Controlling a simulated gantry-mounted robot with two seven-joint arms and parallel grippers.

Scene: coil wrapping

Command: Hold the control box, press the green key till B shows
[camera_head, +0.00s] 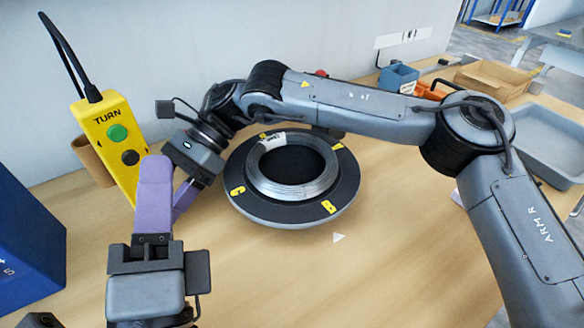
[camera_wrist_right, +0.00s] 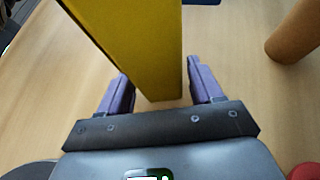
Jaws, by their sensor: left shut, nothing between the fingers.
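A brown cylinder (camera_head: 92,155) stands behind the control box. A blue bin (camera_head: 25,250) is at the left edge. A cardboard box (camera_head: 490,78) and grey tray (camera_head: 550,145) are at the back right.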

